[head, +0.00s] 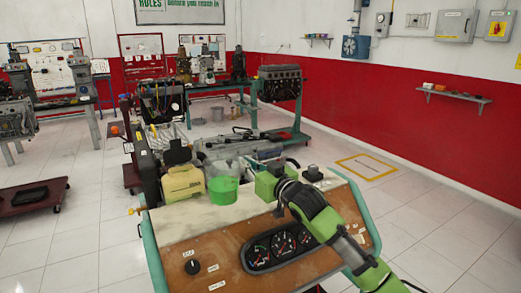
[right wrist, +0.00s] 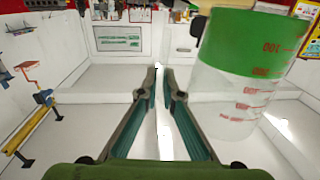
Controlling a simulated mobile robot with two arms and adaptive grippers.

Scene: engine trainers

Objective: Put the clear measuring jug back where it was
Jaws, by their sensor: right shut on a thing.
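The clear measuring jug (head: 222,186) is upright, with green liquid in its lower part, over the light top of the console at the middle of the head view. My right gripper (head: 252,172) comes in from the right and is shut at the jug's side. In the right wrist view the picture is upside down, and the jug (right wrist: 245,75) with red marks is beside the nearly closed fingers (right wrist: 160,75). The handle between the fingertips is hard to make out. I cannot tell whether the jug's base touches the console. My left gripper is not in view.
A pale yellow container (head: 182,183) stands close to the jug's left on the engine trainer console (head: 165,225). Gauges (head: 284,243) are on its front panel. Engine parts stand just behind. A black-capped fitting (head: 313,173) is at the right. Open floor lies to the right.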

